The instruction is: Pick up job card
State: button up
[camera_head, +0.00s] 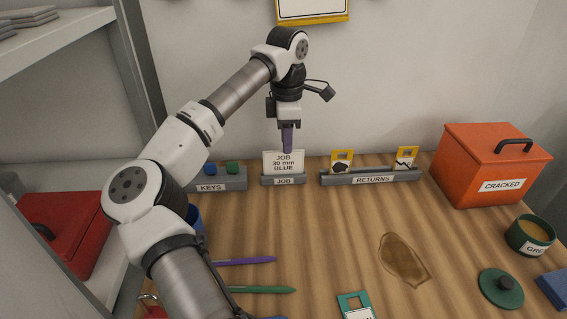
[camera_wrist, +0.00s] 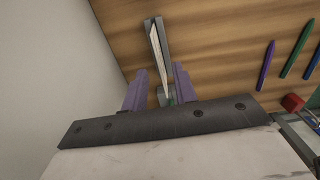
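The white job card (camera_head: 283,161), printed "JOB 30 mm BLUE", stands upright in the grey holder (camera_head: 284,181) labelled JOB at the back of the table. My gripper (camera_head: 287,148) points down right above the card, its purple fingertips at the card's top edge. In the wrist view the card (camera_wrist: 158,50) shows nearly edge-on as a thin white strip, reaching between the two purple fingers (camera_wrist: 161,70). The fingers are apart, with a gap on each side of the card. The card's lower edge is hidden in the holder in the head view.
A KEYS holder (camera_head: 217,183) stands close on the left, and a RETURNS rack (camera_head: 372,178) with two yellow-edged cards on the right. An orange CRACKED box (camera_head: 489,166) is at the far right. A wall is behind.

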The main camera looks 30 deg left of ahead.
aim_at(284, 160)
jog(key=shift+f, duration=0.7)
jog(key=f, duration=0.1)
jog(key=f+p, duration=0.1)
jog(key=f, duration=0.2)
jog(key=shift+s+a+p, duration=0.25)
jog(key=shift+a+p, duration=0.05)
jog(key=shift+a, duration=0.05)
jog(key=shift+f, duration=0.65)
grip_shut()
